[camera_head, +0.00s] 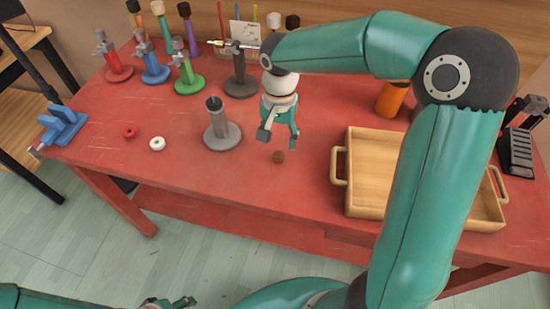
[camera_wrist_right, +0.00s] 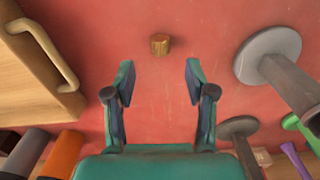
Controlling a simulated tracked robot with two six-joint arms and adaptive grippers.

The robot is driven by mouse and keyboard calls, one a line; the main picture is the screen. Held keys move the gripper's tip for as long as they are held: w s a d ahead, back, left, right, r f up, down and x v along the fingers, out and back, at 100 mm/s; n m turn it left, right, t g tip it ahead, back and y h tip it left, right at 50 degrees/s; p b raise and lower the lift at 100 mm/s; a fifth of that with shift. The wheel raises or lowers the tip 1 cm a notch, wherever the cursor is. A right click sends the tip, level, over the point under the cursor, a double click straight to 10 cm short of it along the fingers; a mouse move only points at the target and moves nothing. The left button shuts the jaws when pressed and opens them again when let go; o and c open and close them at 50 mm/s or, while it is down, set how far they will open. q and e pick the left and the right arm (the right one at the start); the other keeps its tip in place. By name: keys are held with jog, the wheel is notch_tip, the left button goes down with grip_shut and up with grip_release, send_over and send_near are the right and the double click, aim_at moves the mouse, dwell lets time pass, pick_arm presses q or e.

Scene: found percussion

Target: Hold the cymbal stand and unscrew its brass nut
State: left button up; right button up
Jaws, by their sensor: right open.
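A small brass-brown nut (camera_head: 278,157) lies on the red table, apart from the grey stand (camera_head: 221,130), which stands upright on a round base to its left. My right gripper (camera_head: 279,140) is open and empty, pointing down just behind the nut. In the right wrist view the nut (camera_wrist_right: 160,45) lies beyond the gap between the open fingers (camera_wrist_right: 158,80), touching neither. The stand's grey base (camera_wrist_right: 268,52) shows at the right there. Part of my left gripper (camera_head: 168,302) shows at the bottom edge, too cut off to tell its state.
A wooden tray (camera_head: 348,205) stands to the right. A red ring (camera_head: 129,132) and a white ring (camera_head: 157,143) lie left of the stand. A blue vise (camera_head: 62,126) is at the left edge. Several coloured stands and an orange cylinder (camera_head: 391,98) stand farther back.

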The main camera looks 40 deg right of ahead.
aim_at(278, 154)
jog(key=shift+s+a+f, duration=0.1)
jog(key=shift+f, duration=3.1)
grip_shut()
jog(key=shift+r, duration=0.1)
